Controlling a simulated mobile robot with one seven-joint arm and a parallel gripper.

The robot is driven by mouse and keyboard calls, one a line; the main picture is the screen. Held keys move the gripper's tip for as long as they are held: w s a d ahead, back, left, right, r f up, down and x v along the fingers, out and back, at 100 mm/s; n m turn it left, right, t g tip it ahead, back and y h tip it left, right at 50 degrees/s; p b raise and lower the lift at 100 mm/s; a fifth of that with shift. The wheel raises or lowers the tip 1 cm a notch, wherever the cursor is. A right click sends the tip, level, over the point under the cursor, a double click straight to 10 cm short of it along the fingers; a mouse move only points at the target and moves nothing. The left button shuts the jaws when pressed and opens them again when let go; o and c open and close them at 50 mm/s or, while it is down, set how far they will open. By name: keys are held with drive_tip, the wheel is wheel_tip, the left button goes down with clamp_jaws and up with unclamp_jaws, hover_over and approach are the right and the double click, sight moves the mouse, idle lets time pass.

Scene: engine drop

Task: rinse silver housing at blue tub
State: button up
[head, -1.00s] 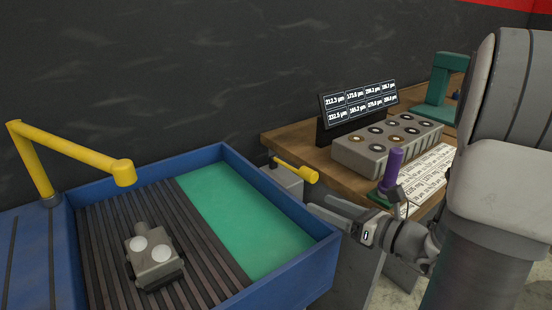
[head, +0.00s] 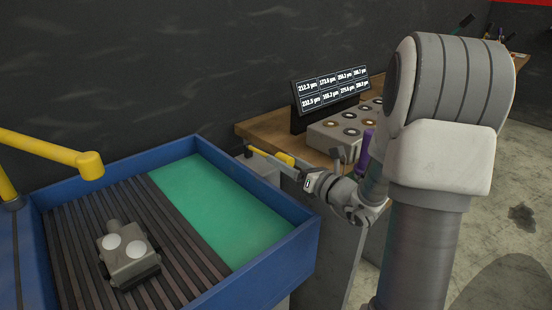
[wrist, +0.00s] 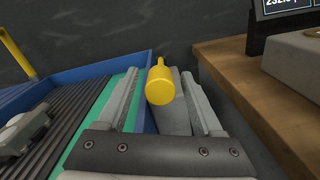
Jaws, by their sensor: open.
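The silver housing (head: 128,254) is a grey block with two pale round faces, sitting on the dark slatted rack in the blue tub (head: 262,251). Part of it shows at the left in the wrist view (wrist: 22,130). A yellow lever (head: 268,155) sticks out from a grey box (head: 262,168) beside the tub. My gripper (head: 283,166) is open at the lever's end. In the wrist view the lever's rounded yellow end (wrist: 160,85) lies between my spread fingers; I cannot tell whether they touch it.
A yellow spout (head: 90,165) reaches over the rack. Green liquid (head: 215,205) fills the tub's right part. A wooden bench (head: 262,127) at the right holds a display (head: 330,95), a grey block with round holes (head: 345,130) and a purple-handled tool (head: 363,150).

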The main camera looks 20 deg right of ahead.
sight(276, 156)
drive_tip(key=shift+x, duration=1.75)
clamp_jaws()
